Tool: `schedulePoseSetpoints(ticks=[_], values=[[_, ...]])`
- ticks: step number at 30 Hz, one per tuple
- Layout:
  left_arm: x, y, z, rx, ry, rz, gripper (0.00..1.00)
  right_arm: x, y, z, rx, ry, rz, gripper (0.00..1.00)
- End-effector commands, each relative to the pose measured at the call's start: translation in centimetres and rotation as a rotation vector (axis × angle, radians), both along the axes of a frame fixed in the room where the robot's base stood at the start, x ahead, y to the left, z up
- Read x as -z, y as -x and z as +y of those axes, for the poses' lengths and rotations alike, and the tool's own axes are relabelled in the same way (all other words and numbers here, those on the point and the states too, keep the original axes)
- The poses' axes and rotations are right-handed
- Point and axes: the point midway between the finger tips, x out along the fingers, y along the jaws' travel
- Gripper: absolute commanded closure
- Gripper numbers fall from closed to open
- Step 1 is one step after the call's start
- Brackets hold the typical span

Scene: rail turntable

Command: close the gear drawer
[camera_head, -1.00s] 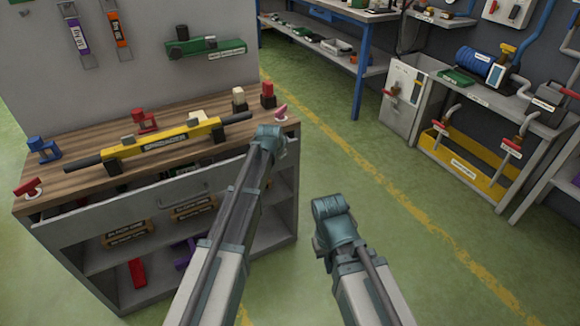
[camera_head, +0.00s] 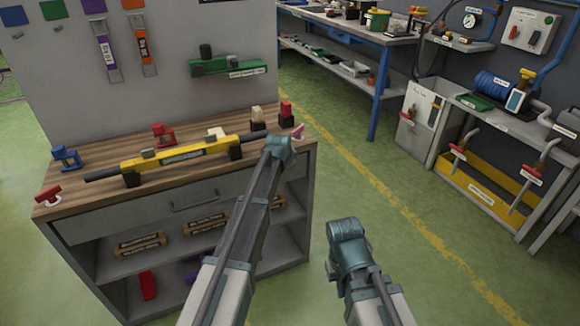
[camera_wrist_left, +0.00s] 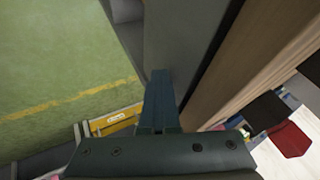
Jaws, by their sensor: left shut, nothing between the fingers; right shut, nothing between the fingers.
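The gear drawer (camera_head: 150,208) is the grey front with a bar handle (camera_head: 195,200) just below the wooden worktop. In the head view its front sits close under the worktop edge and no drawer contents show. In the left wrist view the grey front (camera_wrist_left: 178,35) runs beside the worktop edge with a dark strip between; I cannot tell whether it is fully flush. My left gripper (camera_wrist_left: 160,78) is shut and empty, its fingers at the grey front; contact is unclear. My right gripper (camera_head: 348,245) is shut and empty, out over the floor right of the cabinet.
A yellow bar tool (camera_head: 180,153) lies on the worktop (camera_head: 100,195) among small red, blue and cream pieces. Open shelves below hold labelled brown rolls (camera_head: 140,245). Green floor (camera_head: 400,250) is clear to the right, up to a bench with a yellow bin (camera_head: 480,190).

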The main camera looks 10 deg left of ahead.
Motion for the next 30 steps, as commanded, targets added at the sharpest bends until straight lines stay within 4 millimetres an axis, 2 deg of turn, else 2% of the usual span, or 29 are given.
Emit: schedulePoseSetpoints(ticks=[1,5,14,16,24,30], values=[[-0.2,-0.6,0.5,-0.005,-0.006,-0.013,1.00,0.0,0.0,0.0,0.000,0.000,0.000,1.00],[-0.2,-0.2,0.2,-0.005,-0.006,-0.013,1.00,0.0,0.0,0.0,0.000,0.000,0.000,1.00],[-0.2,3.6,-1.8,-0.003,-0.003,-0.005,1.00,-0.1,0.0,0.0,0.000,0.000,0.000,1.00],[-2.0,4.2,-1.7,-0.004,-0.002,-0.004,1.00,-2.0,0.0,0.0,0.000,0.000,0.000,1.00],[-6.2,7.5,-1.5,-0.003,-0.001,-0.003,1.00,-6.2,0.0,0.0,0.000,0.000,0.000,1.00],[-8.0,9.0,-1.4,-0.003,0.000,-0.002,1.00,-8.0,0.0,0.0,0.000,0.000,0.000,1.00]])
